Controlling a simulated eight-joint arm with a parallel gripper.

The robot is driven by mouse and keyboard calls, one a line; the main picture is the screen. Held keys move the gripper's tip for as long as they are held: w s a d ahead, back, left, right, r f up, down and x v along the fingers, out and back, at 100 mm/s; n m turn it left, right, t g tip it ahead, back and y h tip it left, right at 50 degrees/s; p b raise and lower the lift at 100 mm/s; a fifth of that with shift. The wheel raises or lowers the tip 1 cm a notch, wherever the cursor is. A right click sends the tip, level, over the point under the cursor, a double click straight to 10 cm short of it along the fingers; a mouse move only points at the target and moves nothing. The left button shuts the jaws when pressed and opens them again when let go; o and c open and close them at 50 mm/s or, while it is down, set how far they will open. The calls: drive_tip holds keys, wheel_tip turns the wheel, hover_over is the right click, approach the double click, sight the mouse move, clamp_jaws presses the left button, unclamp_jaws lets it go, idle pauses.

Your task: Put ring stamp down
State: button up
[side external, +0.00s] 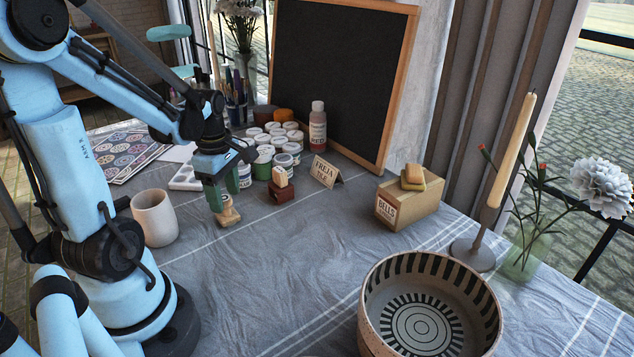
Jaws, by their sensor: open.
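A small wooden stamp (229,215) with a pale round base stands on the grey tablecloth, left of centre; I take it for the ring stamp. My gripper (223,191) points down just above and around its top, with its green fingers apart. The left finger partly covers the stamp's side; I cannot tell whether it touches. A second stamp with a dark red base (281,190) stands to the right. A speckled bowl-like plate (371,318) at the front right has dark bars around its inner wall and concentric rings in its middle.
A white cup (154,218) stands left of my gripper. Paint jars (285,161), a name card (326,171) and a chalkboard (340,75) are behind. A box (408,206) carrying a sponge-like block and a candlestick (474,252) stand right. The cloth's middle is clear.

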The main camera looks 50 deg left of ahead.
sight(226, 198)
wheel_tip(226, 198, up, 9)
drive_tip(key=w+d+m+t, duration=0.3)
drive_tip(key=d+m, duration=0.6)
drive_tip(key=m, duration=0.3)
drive_tip(key=w+d+m+t, duration=0.3)
drive_tip(key=d+m, duration=0.6)
drive_tip(key=m, duration=0.3)
drive_tip(key=shift+w+f+m+t, duration=0.15)
drive_tip(key=shift+w+m+t, duration=0.1)
drive_tip(key=shift+m+t, duration=0.25)
drive_tip(key=shift+o, duration=0.3)
